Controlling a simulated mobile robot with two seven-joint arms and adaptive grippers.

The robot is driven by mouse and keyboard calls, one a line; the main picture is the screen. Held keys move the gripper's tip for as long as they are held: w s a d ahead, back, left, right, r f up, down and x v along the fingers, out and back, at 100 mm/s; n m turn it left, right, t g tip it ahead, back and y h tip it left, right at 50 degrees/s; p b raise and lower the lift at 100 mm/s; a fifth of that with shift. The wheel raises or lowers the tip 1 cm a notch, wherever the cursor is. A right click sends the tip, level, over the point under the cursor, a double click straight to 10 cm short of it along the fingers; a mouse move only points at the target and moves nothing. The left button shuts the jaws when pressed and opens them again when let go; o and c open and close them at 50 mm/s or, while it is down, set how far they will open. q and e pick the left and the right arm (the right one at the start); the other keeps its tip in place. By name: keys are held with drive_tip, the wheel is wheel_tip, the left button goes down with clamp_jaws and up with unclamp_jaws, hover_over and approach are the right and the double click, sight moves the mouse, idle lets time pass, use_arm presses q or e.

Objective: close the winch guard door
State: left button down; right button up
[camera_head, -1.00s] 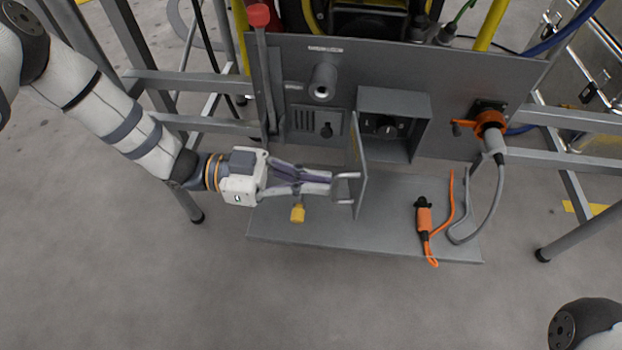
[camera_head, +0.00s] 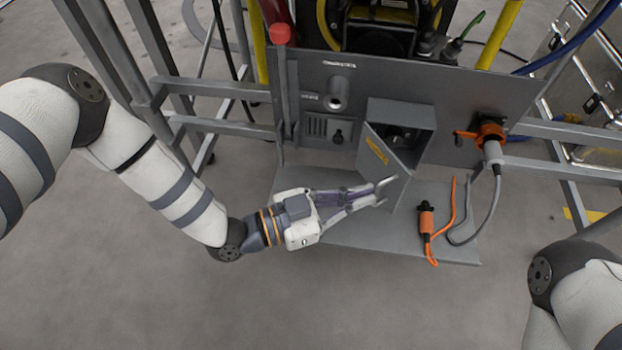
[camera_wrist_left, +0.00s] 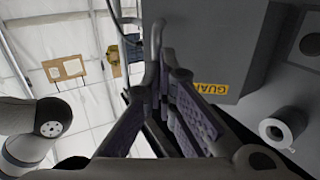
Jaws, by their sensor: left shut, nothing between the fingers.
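The winch guard door (camera_head: 384,150) is a grey panel with a yellow label, hinged at the left side of a grey box (camera_head: 402,112). It stands partly open, angled out toward me, and the box's dark inside shows past it. Its handle (camera_head: 386,184) is on the outer face near the free edge. My left gripper (camera_head: 376,196) is shut with nothing held, its fingertips at the handle; exact contact is unclear. In the left wrist view the door (camera_wrist_left: 205,45) and its handle (camera_wrist_left: 153,58) are close by the fingers (camera_wrist_left: 170,82). My right gripper is out of view.
An orange pendant (camera_head: 426,220) with a cord lies on the grey shelf (camera_head: 350,240), right of the door. An orange connector (camera_head: 490,135) with a grey cable is on the panel. A red-topped post (camera_head: 281,35) stands at left.

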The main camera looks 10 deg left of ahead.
sight(398, 194)
use_arm(q)
drive_tip(key=w+d+n+t+y+p, duration=0.1)
drive_tip(key=d+n+t+y, duration=0.1)
drive_tip(key=d+n+t+y+p, duration=0.1)
drive_tip(key=d+n+t+y, duration=0.1)
drive_tip(key=y, duration=0.1)
drive_tip(key=w+d+n+t+y, duration=0.1)
drive_tip(key=d+n+t+y, duration=0.1)
drive_tip(key=shift+w+d+y+p, duration=0.1)
drive_tip(key=shift+w+y+p, duration=0.2)
drive_tip(key=shift+p, duration=0.1)
drive_tip(key=shift+w+d+n+t+y, duration=0.45)
drive_tip(key=shift+w+n+y, duration=0.15)
drive_tip(key=shift+n+y, duration=0.1)
drive_tip(key=shift+d+x, duration=0.25)
drive_tip(key=shift+x, duration=0.95)
drive_tip(key=shift+s, duration=0.1)
drive_tip(key=shift+s, duration=0.1)
